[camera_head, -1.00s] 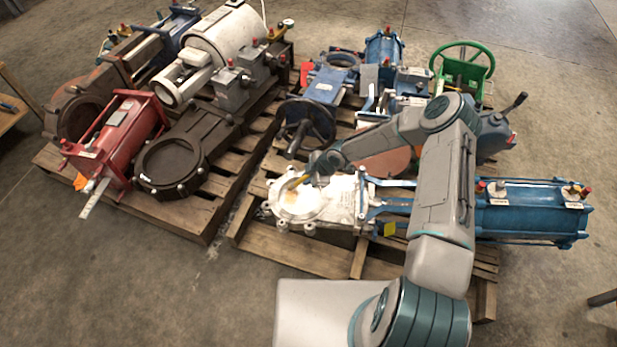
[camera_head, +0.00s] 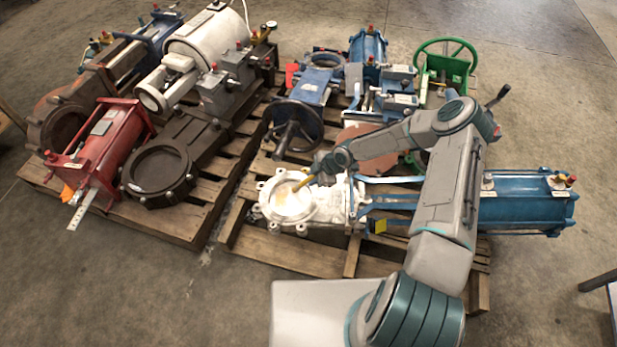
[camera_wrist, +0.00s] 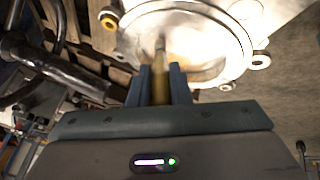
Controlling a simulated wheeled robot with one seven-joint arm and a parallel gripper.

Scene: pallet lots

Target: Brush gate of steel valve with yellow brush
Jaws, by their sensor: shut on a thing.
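The steel valve (camera_head: 333,199) lies on the right pallet, with a pale round body at its left end and a blue cylinder (camera_head: 525,200) at its right. Its round gate (camera_head: 290,203) faces up and has a brownish patch; it also shows in the wrist view (camera_wrist: 205,45). My gripper (camera_head: 318,174) is above the right edge of the valve's round body. In the wrist view my gripper (camera_wrist: 158,82) is shut on the yellow brush (camera_wrist: 160,68), which points toward the gate. The brush tip is over the gate's face; I cannot tell whether it touches.
A blue valve with a dark handwheel (camera_head: 293,127) stands just behind the gate. A green handwheel valve (camera_head: 446,62) is at the back right. The left pallet holds a red cylinder (camera_head: 100,145) and a dark round valve (camera_head: 158,168). The floor in front is clear.

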